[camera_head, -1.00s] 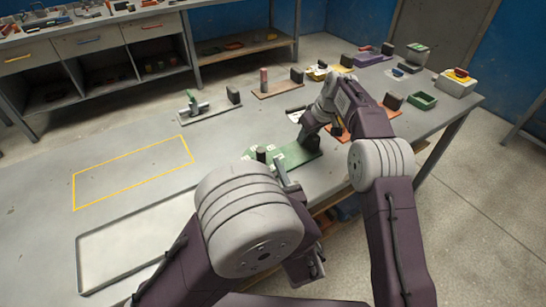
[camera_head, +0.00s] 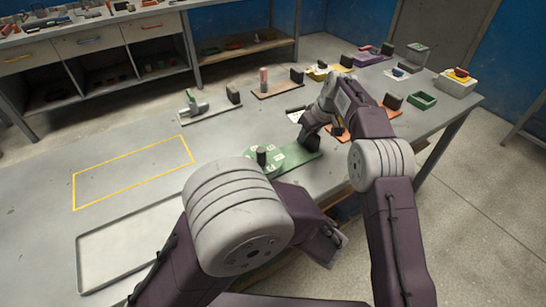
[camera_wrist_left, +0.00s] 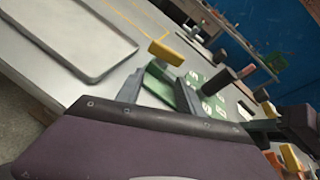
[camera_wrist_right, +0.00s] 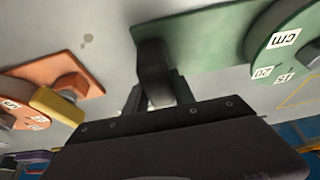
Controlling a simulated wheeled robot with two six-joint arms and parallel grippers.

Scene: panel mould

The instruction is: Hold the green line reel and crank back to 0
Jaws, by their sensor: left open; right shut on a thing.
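The green line reel (camera_head: 258,165) lies on the near part of the table, with white number labels around a dark upright post. Its green base reaches right to a dark block. My right gripper (camera_wrist_right: 160,96) is shut on that dark block (camera_wrist_right: 154,62) at the end of the base. In the right wrist view the reel's drum (camera_wrist_right: 280,32) shows "cm" and number labels. My left gripper (camera_wrist_left: 158,92) is open at the reel's near side, its fingers apart around a green part. A yellow block (camera_wrist_left: 171,53) sits just beyond them. In the head view my left arm hides the left fingertips.
An orange reel (camera_wrist_right: 20,118) with a yellow knob lies beside the green one. A shallow tray (camera_head: 125,245) and a yellow-outlined area (camera_head: 130,175) lie left.

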